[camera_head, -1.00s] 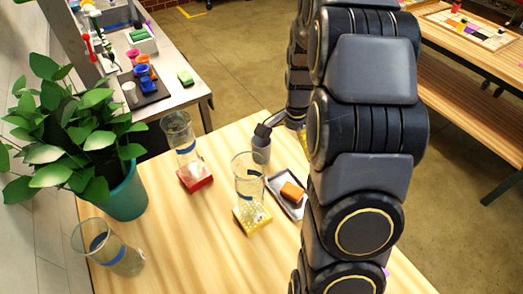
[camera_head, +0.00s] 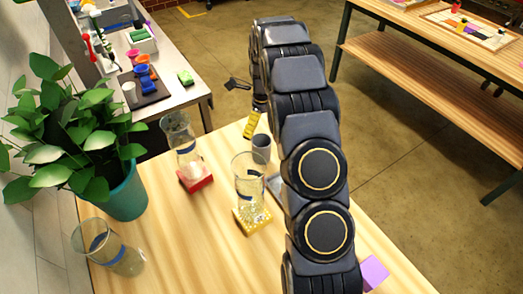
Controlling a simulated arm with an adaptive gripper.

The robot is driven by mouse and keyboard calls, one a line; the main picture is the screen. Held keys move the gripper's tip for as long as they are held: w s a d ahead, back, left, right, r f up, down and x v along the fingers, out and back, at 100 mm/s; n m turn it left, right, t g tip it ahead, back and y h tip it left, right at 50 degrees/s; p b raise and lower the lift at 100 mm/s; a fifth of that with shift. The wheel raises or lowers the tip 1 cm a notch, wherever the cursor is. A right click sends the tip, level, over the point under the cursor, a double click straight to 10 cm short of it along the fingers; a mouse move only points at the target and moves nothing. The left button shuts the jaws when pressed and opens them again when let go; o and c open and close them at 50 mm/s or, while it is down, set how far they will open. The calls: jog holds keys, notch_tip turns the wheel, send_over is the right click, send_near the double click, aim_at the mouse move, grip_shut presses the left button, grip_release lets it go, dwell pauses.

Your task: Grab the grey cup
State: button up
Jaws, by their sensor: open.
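The grey cup (camera_head: 261,142) stands upright on the wooden table near its far edge, just left of my arm. My gripper (camera_head: 249,92) is open, above and beyond the cup near the far table edge, apart from it. One dark finger sticks out to the left; the rest is partly hidden by my arm links. Nothing shows between the fingers.
A yellow block (camera_head: 251,124) lies just behind the cup. Glass vases stand on a yellow block (camera_head: 252,219) and a red block (camera_head: 195,180). Another glass (camera_head: 108,250) and a potted plant (camera_head: 125,195) are at left. A purple block (camera_head: 373,272) is front right.

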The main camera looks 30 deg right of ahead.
aim_at(261, 146)
notch_tip(261, 146, down, 9)
jog(key=shift+r, duration=0.1)
jog(key=c, duration=1.2)
